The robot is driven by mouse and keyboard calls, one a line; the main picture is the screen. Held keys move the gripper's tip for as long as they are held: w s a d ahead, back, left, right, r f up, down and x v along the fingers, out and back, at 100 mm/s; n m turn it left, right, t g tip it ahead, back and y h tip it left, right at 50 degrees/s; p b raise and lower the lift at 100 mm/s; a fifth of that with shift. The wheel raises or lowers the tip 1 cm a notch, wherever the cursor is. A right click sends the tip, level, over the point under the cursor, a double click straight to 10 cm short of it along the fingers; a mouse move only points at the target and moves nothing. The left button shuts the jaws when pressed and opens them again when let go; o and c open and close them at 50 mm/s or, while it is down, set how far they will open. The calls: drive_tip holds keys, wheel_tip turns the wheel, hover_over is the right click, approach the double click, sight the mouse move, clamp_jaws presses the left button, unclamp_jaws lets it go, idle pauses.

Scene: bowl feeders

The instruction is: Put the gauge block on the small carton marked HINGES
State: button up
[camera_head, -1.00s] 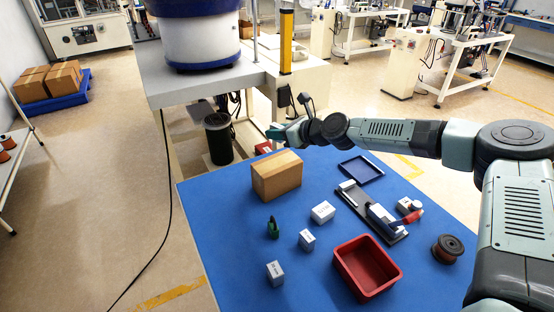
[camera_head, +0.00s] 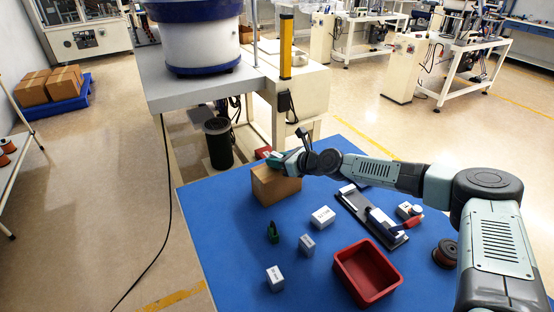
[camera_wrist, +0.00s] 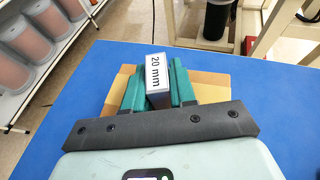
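My gripper (camera_wrist: 158,90) has green fingers and is shut on a grey and white gauge block (camera_wrist: 158,78) marked "20 mm". In the head view my gripper (camera_head: 275,163) is above the back of a brown cardboard box (camera_head: 277,188), and the block in it cannot be made out. Small white cartons stand on the blue table: one in the middle (camera_head: 322,217), one nearer (camera_head: 306,245), one at the front (camera_head: 275,278). Their print is too small to read, so I cannot tell which says HINGES.
A green object (camera_head: 272,233) stands left of the cartons. The left front of the table (camera_head: 228,255) is clear.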

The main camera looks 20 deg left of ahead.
drive_tip(key=o, duration=0.5)
drive_tip(key=shift+c, duration=0.2)
drive_tip(key=shift+r, duration=0.15)
drive_tip(key=v, duration=1.2)
